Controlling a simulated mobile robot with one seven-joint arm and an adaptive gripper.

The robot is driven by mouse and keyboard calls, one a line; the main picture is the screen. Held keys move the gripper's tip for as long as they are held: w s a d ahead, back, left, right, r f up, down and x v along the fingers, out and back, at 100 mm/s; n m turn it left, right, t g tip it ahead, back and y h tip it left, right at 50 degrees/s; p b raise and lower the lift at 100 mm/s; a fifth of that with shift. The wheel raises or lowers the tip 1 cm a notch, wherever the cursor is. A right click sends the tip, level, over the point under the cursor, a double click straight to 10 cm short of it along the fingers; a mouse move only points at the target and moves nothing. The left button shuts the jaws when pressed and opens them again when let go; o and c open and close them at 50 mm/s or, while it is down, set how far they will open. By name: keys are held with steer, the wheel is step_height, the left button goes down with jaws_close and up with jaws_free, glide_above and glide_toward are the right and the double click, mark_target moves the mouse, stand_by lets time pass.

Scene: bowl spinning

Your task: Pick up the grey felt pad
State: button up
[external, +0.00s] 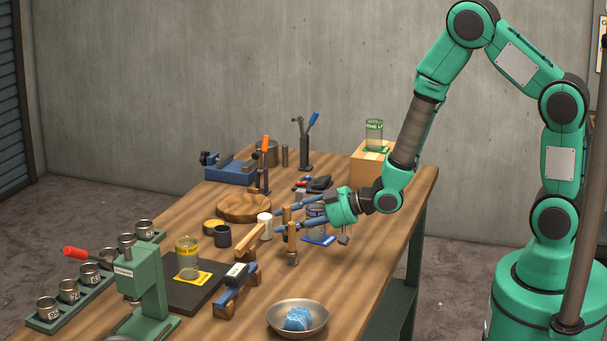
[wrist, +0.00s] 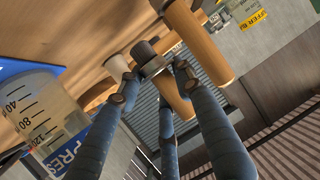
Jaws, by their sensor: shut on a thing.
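My gripper (external: 281,219) reaches left over the middle of the bench, its blue fingers beside some upright wooden pieces. In the wrist view my gripper (wrist: 156,77) has its fingertips closed in around a small grey piece, which looks like the grey felt pad (wrist: 152,66). Only a little of the pad shows between the fingertips. I cannot make the pad out in the external view, where fingers and wooden pieces crowd the spot. I cannot tell whether it is clear of the surface.
A glass jar on a blue card (external: 318,239) stands under my wrist. A wooden mallet (external: 250,243), a white cylinder (external: 265,226) and a dark cup (external: 222,236) are close by. A metal bowl (external: 283,325) with a blue lump stands at the front. The right bench edge is mostly clear.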

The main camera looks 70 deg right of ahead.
steer(key=shift+w+f, duration=0.15)
steer(key=shift+w, duration=1.3)
jaws_close()
steer(key=shift+f+b, duration=0.7)
steer(key=shift+f, duration=1.05)
steer(key=shift+f, duration=0.1)
steer(key=o, duration=1)
jaws_free()
